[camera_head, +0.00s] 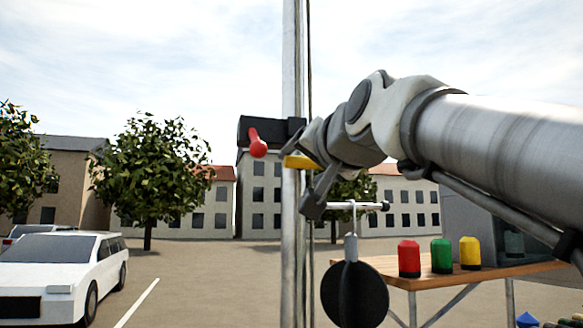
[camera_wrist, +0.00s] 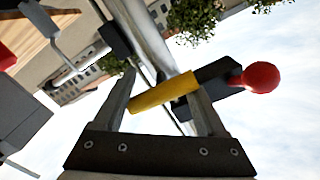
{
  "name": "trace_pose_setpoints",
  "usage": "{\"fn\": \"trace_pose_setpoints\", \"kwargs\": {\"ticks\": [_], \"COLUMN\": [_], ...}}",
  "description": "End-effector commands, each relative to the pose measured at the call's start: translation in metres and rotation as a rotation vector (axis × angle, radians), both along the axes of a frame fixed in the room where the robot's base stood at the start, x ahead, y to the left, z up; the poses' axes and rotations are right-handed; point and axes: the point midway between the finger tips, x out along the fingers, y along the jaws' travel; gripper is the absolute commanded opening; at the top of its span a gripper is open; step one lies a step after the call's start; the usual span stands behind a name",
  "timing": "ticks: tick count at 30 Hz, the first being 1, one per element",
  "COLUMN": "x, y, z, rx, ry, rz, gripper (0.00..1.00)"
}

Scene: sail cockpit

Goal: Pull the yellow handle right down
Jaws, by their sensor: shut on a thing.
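The yellow handle (camera_head: 298,162) sticks out beside the metal mast, just below a black housing (camera_head: 262,130). In the wrist view the yellow handle (camera_wrist: 165,93) lies slanted across the space between my two fingers. My gripper (camera_wrist: 160,98) is shut on it, with one finger near each end. In the head view my gripper (camera_head: 308,165) is partly hidden by my own wrist, and only a short piece of the handle shows. The handle looks roughly level, slightly tilted.
A red ball knob (camera_head: 258,147) on a short lever sits left of the handle. The mast (camera_head: 291,60) stands behind. A wooden table (camera_head: 395,268) with red, green and yellow pieces is lower right.

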Motion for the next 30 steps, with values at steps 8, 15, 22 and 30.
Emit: {"fn": "trace_pose_setpoints", "kwargs": {"ticks": [8,15,22,30], "x": [0.000,0.000,0.000,0.000], "y": [0.000,0.000,0.000,0.000], "z": [-0.021,-0.069,-0.121,-0.183], "rx": [-0.013,-0.015,-0.016,-0.016], "ry": [-0.002,0.001,-0.001,0.000], "rz": [-0.001,0.000,-0.002,-0.002], "gripper": [0.00,0.00,0.00,0.00]}}
